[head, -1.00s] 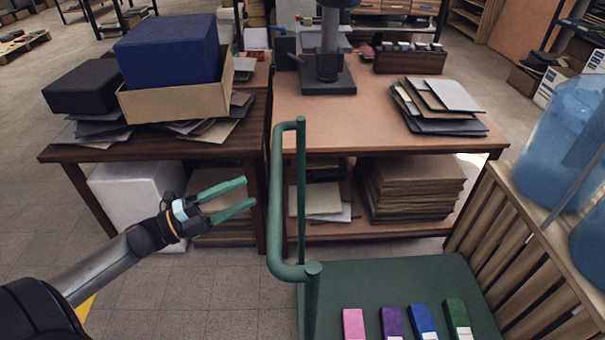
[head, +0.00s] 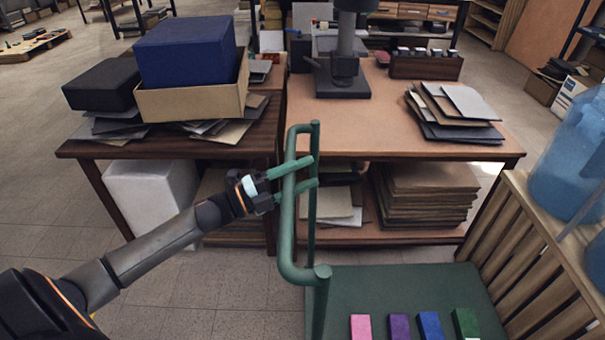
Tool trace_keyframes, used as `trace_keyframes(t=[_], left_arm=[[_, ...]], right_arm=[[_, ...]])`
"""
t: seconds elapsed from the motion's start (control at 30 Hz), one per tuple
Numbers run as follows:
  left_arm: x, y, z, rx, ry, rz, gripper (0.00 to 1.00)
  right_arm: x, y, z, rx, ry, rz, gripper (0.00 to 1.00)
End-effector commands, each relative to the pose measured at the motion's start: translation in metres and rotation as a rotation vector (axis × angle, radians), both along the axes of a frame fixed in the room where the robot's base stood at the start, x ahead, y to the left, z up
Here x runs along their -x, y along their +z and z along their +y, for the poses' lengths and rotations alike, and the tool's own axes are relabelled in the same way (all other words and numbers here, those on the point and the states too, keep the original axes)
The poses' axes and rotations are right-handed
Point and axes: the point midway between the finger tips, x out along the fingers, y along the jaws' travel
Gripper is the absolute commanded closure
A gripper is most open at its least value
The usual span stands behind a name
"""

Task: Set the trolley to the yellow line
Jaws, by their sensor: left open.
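The trolley is a green platform (head: 400,290) with an upright green tube handle (head: 287,220) at its left end. Several small boxes lie on it: pink (head: 361,327), purple (head: 399,327), blue (head: 430,325) and green (head: 466,323). My left gripper (head: 309,171) is open, with its two green fingers at the handle's upright, one above the other. The fingertips overlap the handle in the picture; I cannot tell whether they touch it. The yellow line is hardly visible, with at most a sliver beside my left arm. My right gripper is not in view.
A dark table (head: 95,150) with a blue box (head: 186,52) stands at the back left. A wooden workbench (head: 385,110) stands behind the trolley. A slatted wooden crate (head: 510,230) with blue water bottles (head: 570,150) is close on the right. Floor (head: 175,310) is clear at the lower left.

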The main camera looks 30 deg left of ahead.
Motion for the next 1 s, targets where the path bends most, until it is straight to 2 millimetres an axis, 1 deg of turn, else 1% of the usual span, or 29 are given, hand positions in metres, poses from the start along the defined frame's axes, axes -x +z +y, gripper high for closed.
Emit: trace_keyframes(t=[0.2,0.7,0.77,1.0], left_arm=[[-0.0001,-0.0001,0.0,0.0,0.0,0.0,0.38],[0.0,-0.0001,0.0003,0.0,0.0,0.0,0.94],[0.0,-0.0001,0.0003,0.0,0.0,0.0,1.0],[0.0,-0.0001,0.0004,-0.001,0.0,-0.001,1.0]], right_arm=[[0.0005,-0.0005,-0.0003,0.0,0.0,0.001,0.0],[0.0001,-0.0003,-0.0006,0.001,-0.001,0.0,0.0],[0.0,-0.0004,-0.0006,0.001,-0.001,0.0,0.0],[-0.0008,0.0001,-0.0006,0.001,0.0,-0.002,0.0]])
